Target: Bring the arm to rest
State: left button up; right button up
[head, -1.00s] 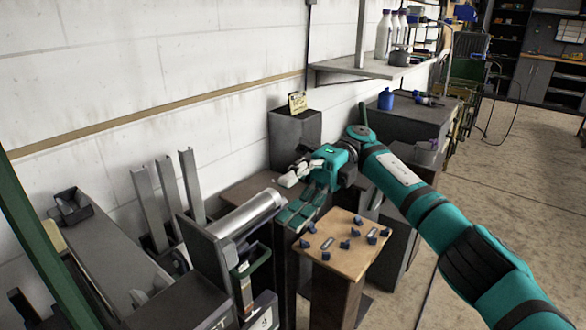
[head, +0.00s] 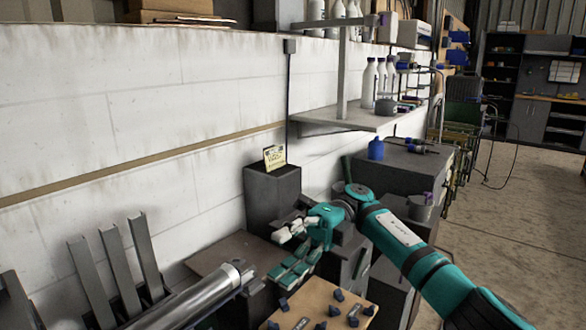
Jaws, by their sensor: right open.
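My right arm comes in from the lower right, teal with black bands. My right gripper (head: 290,248) is open, with nothing seen between its fingers. It hangs above a dark low surface, in front of a dark box-shaped pedestal (head: 272,200). A metal cylinder (head: 200,298) lies to the left of the gripper. My left arm and left gripper do not show in the head view.
A wooden-topped stand (head: 315,308) with several small blue parts is just below the gripper. Upright metal channels (head: 118,268) are at left. A wall shelf (head: 350,122) holds bottles. Open floor (head: 500,230) lies at right.

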jog(key=w+a+f+m+t+y, duration=0.1)
jog(key=a+m+t+y, duration=0.3)
jog(key=a+m+y, duration=0.35)
jog(key=w+f+m+t+y, duration=0.3)
jog(key=w+m+t+y, duration=0.25)
jog(key=m+t, duration=0.85)
jog(key=d+f+m+t+h, duration=1.2)
jog(key=d+f+m+h, duration=0.3)
jog(key=f+m+h, duration=0.35)
jog(key=s+d+f+m+g+h, duration=0.3)
jog(key=s+d+f+g+h, duration=0.4)
jog(key=s+f, duration=0.5)
jog(key=s+d+f+m+g+y, duration=0.1)
jog(key=s+d+f+g, duration=0.15)
jog(key=s, duration=0.75)
jog(key=s+d+f+g, duration=0.2)
jog(key=s+d+g, duration=0.15)
jog(key=s, duration=0.55)
notch_tip(320, 180, down, 25)
jog(key=s+g, duration=0.1)
jog(key=s, duration=0.1)
jog(key=s+d+f+g+p, duration=0.1)
jog(key=s+d+f, duration=0.2)
jog(key=s+f, duration=1.2)
jog(key=shift+s+d, duration=0.15)
jog(key=shift+s, duration=0.6)
